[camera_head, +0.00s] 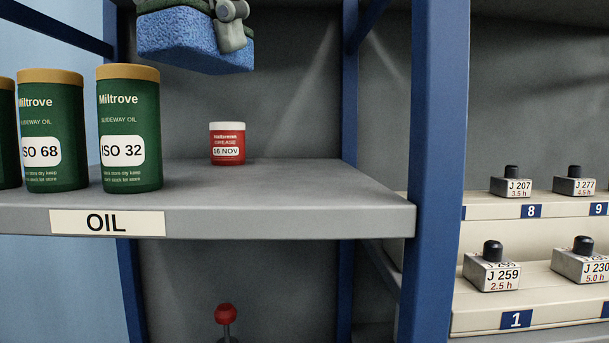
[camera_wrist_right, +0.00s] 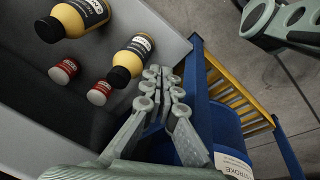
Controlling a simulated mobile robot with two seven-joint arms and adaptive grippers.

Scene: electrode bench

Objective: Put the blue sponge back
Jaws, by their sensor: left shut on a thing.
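The blue sponge (camera_head: 190,42), a block with a dark green layer on top, is high in the head view, in the air above the OIL shelf (camera_head: 300,190). My left gripper (camera_head: 231,30) is shut on it, one grey finger showing against its near face; the top of the grip is cut off by the picture edge. My right gripper (camera_wrist_right: 162,80) shows in the right wrist view with no object seen between its fingers; whether they meet is unclear. The sponge is not seen in that view.
Green oil tins (camera_head: 130,130) stand on the shelf's left, with a red grease jar (camera_head: 228,145) farther back. The shelf's right part is clear. A blue post (camera_head: 433,150) separates it from stepped racks with labelled electrodes (camera_head: 490,270). A red knob (camera_head: 226,313) shows below.

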